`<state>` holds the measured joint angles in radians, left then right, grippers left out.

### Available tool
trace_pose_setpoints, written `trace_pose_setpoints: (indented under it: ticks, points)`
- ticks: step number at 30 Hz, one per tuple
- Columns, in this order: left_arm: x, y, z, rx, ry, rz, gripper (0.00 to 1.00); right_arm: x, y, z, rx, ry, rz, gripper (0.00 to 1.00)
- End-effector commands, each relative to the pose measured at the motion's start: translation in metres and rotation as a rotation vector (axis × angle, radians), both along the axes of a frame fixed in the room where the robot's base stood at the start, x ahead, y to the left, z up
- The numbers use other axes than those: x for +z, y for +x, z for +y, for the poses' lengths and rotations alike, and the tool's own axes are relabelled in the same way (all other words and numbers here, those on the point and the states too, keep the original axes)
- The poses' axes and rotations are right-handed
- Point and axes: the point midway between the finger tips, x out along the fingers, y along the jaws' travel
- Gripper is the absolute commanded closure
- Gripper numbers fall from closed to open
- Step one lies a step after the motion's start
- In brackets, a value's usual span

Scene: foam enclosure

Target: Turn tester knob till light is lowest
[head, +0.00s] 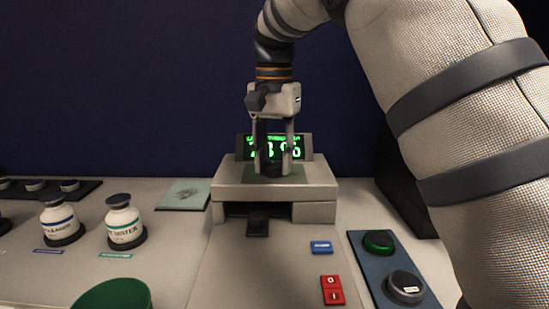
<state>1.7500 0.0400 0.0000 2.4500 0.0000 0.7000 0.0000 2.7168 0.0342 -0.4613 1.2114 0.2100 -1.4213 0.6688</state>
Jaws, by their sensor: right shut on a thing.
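The tester (230,190) is a pale grey box in the middle of the head view. A display (303,142) with glowing green figures stands at its back; my gripper covers part of the reading, and a digit and a percent sign show. My right gripper (275,170) reaches down from above onto the top of the tester. Its fingers are shut on a dark piece there, which looks like the knob and is mostly hidden between them. My left gripper is not in view.
Two white bottles (124,224) with dark lids stand at the left, behind a green round container (112,296). A red switch (332,290) and a blue panel (362,265) with a green button (379,241) and dark dial (405,287) are at right.

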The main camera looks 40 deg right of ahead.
Motion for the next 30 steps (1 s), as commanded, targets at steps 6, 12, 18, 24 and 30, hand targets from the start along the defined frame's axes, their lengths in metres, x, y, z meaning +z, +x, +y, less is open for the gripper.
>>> trace_pose_setpoints:
  ticks: [6,12,18,24,30]
  points:
    - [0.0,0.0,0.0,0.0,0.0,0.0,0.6,0.0,0.0,0.0,-0.011,0.0,-0.001,0.98]
    - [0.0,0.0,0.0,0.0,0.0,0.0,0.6,0.0,0.0,0.0,-0.011,0.0,-0.001,0.98]
    - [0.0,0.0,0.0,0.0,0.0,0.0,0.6,0.0,0.0,0.0,-0.01,0.0,-0.001,0.49]
    - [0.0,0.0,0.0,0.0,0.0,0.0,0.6,0.0,0.0,0.0,-0.01,0.0,-0.001,0.49]
    - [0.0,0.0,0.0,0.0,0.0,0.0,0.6,0.021,0.001,0.0,-0.01,-0.001,-0.006,0.49]
